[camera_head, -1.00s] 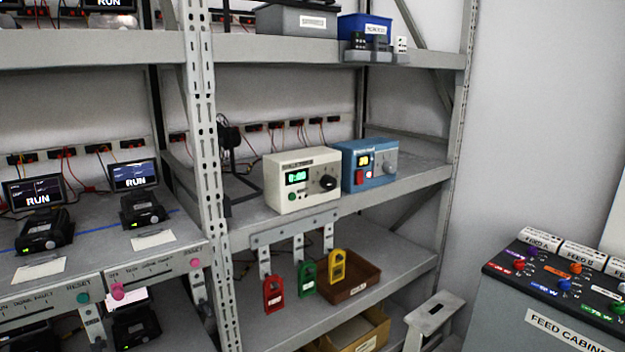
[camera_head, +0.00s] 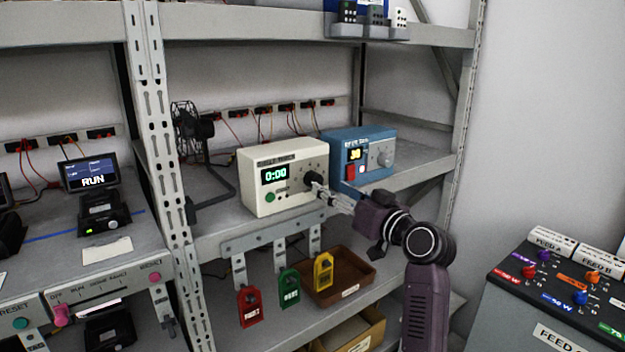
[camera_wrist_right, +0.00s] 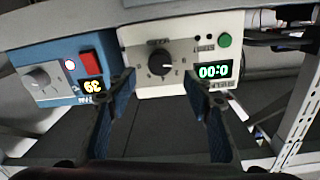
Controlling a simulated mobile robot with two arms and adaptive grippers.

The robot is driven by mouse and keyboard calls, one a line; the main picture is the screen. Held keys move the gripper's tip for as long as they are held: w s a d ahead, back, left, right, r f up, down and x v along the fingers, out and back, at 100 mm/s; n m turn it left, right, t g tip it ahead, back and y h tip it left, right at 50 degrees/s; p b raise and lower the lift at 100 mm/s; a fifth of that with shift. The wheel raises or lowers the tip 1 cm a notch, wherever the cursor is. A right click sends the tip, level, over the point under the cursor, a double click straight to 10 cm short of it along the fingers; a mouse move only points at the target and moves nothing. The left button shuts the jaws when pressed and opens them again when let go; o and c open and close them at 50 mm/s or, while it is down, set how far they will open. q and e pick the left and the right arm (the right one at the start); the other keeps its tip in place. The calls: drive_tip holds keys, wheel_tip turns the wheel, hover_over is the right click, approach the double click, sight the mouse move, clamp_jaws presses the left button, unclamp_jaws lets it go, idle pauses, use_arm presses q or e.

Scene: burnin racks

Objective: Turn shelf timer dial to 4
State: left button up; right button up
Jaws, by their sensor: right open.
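The shelf timer (camera_head: 283,178) is a cream box on the middle shelf. Its green display reads 0:00. Its black dial (camera_head: 312,179) is on the right of its front, partly hidden by my gripper in the head view. The right wrist view shows the timer upside down, with the dial (camera_wrist_right: 160,63) between and beyond my fingers. My right gripper (camera_head: 322,190) is open in front of the dial; its fingertips (camera_wrist_right: 158,76) stand apart on either side of it. I cannot tell whether they touch it. My left gripper is not in view.
A blue box (camera_head: 360,160) with a red switch and grey knob stands close to the timer's right. Red, green and yellow tags (camera_head: 289,287) hang below the shelf edge. A brown tray (camera_head: 345,275) sits lower. A rack post (camera_head: 160,150) stands left.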

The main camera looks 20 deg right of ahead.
sight(317, 181)
drive_tip(key=p+x, duration=0.1)
drive_tip(key=x, duration=0.5)
drive_tip(key=shift+w+a, duration=0.1)
drive_tip(key=shift+w, duration=0.15)
drive_tip(key=shift+c, duration=0.3)
drive_tip(key=c, duration=1.1)
